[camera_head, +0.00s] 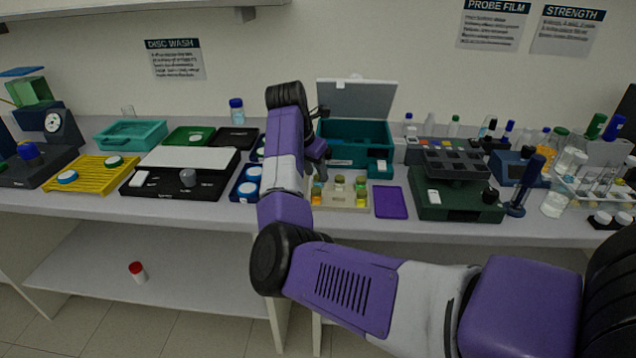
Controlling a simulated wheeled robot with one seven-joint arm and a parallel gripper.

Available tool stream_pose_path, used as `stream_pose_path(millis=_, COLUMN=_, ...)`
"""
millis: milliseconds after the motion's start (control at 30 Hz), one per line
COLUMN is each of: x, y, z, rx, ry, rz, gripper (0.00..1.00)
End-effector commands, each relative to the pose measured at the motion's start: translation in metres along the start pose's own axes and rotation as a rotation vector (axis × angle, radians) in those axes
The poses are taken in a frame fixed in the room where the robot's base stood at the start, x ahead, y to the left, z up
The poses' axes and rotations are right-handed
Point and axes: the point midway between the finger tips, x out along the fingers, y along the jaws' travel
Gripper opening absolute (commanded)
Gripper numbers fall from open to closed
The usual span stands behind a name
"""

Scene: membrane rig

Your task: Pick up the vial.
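Several things here could be the vial. Small vials with green and amber caps stand in a pale rack (341,197) at the middle of the bench. A white vial with a red cap (137,272) stands alone on the lower shelf at the left. A blue-capped vial (236,112) stands at the back of the bench. My gripper (318,172) is above the left part of the pale rack, near its vials. It is small and partly hidden by my purple arm, so its fingers and any contact are unclear.
A teal box (355,157) with its grey lid raised stands behind the rack. A purple mat (390,202) lies to its right, then a dark green device (458,203). The lower shelf (190,285) is mostly clear.

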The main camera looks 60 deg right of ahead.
Motion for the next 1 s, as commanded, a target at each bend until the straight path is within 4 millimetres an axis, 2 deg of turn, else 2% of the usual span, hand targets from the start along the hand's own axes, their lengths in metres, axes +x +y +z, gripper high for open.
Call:
stream_pose_path(millis=100, x=0.018, y=-0.001, z=0.002, rx=-0.001, ry=-0.001, rz=-0.004, gripper=0.37)
stream_pose_path(millis=200, x=0.028, y=0.000, z=0.001, rx=-0.002, ry=-0.001, rz=-0.002, gripper=0.37)
stream_pose_path(millis=500, x=0.032, y=0.000, z=0.001, rx=0.000, ry=-0.002, rz=0.000, gripper=0.37)
stream_pose_path(millis=700, x=0.032, y=0.000, z=0.001, rx=0.000, ry=-0.002, rz=0.000, gripper=0.00)
stream_pose_path(millis=1000, x=0.030, y=0.001, z=0.002, rx=0.000, ry=-0.002, rz=0.001, gripper=0.00)
